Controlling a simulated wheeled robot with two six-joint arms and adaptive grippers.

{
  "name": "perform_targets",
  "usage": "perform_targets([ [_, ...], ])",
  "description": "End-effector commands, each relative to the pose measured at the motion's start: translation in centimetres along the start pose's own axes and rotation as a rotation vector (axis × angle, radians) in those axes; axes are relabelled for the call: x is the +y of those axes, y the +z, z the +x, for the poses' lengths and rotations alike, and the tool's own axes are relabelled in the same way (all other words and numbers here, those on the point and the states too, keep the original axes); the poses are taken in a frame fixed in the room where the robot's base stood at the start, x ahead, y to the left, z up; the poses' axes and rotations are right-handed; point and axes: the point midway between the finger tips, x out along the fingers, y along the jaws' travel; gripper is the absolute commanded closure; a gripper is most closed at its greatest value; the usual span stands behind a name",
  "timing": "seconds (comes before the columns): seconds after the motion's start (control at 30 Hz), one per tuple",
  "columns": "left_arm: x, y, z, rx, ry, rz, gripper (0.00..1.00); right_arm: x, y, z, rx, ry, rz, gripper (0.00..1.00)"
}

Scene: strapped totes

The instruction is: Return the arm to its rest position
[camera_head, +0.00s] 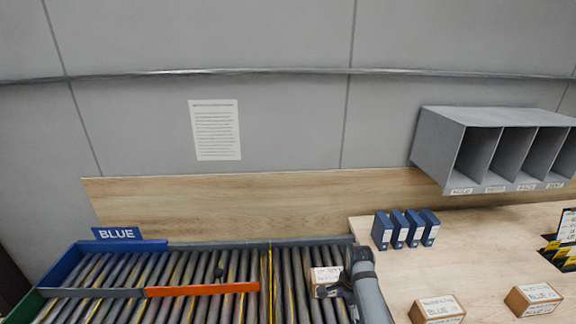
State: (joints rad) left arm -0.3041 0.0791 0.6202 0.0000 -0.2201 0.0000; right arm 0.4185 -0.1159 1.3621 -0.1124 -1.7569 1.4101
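One arm of mine comes in from the bottom right, and its dark gripper (332,290) hangs over the right end of the roller conveyor (180,268). I take it to be my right gripper. It is right beside a small labelled box (325,274) on the rollers and covers part of it. I cannot tell whether the fingers touch the box or how far apart they are. My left gripper is not in view.
A grey and orange bar (200,289) crosses the conveyor near the blue-walled end with a BLUE sign (116,233). On the wooden table (385,275) stand several blue binders (405,229) and labelled boxes (437,309). A grey shelf unit (492,150) hangs above.

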Motion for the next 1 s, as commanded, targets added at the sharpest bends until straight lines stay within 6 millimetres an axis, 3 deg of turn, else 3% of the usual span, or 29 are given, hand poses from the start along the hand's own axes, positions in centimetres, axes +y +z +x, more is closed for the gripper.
perform_targets([
  [0.07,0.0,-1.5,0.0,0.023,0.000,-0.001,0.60,1.2,-0.5,0.6,0.006,-0.011,-0.053,0.12],
  [0.17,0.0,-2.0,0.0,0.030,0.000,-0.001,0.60,2.9,-1.2,1.3,0.018,-0.027,-0.141,0.12],
  [0.47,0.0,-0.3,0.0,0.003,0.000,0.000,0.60,10.2,-3.3,2.1,0.093,-0.085,-0.532,0.12],
  [0.7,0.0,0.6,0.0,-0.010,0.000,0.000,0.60,16.4,-3.8,0.5,0.178,-0.114,-0.904,0.12],
  [1.0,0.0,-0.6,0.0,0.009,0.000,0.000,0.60,22.0,-3.1,-3.1,0.272,-0.129,-1.308,0.12],
])
